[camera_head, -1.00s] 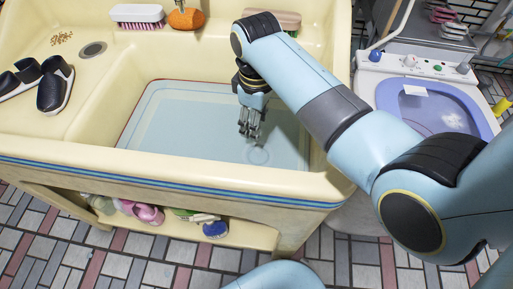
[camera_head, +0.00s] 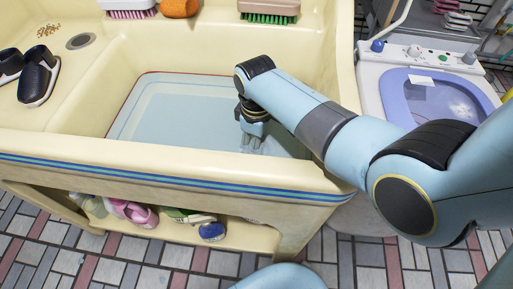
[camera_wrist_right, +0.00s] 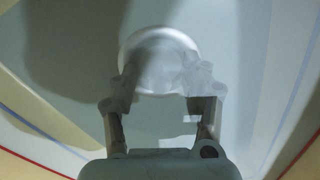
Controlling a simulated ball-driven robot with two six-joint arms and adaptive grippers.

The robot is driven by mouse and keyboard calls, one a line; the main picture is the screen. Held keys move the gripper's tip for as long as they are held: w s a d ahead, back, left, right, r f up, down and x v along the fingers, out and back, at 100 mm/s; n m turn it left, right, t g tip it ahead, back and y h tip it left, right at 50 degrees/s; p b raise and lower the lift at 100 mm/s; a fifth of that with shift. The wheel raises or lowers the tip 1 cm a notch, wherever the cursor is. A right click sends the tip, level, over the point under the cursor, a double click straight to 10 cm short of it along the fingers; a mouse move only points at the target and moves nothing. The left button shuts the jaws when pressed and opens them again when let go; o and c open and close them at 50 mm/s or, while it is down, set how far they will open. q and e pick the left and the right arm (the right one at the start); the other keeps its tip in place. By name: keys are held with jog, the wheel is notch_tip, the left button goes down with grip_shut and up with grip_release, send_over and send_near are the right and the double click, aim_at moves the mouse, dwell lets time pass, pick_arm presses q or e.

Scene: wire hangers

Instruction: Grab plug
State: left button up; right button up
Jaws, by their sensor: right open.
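The plug (camera_wrist_right: 160,45) is a pale round disc on the floor of the basin in the right wrist view. My right gripper (camera_wrist_right: 163,88) is open, its two fingers apart, with the fingertips overlapping the near part of the disc. Whether they touch it I cannot tell. In the head view my right gripper (camera_head: 250,143) points down into the water in the basin (camera_head: 175,112), its fingers partly under the surface. The plug cannot be made out in the head view. My left gripper is not in view.
The cream sink's front rim (camera_head: 170,172) and walls surround the arm. Brushes (camera_head: 268,10), an orange sponge (camera_head: 178,7) and dark shoes (camera_head: 38,75) lie on the ledges. A washing machine (camera_head: 425,90) stands right. The basin's left half is free.

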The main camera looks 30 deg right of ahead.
grip_shut()
dwell(0.3)
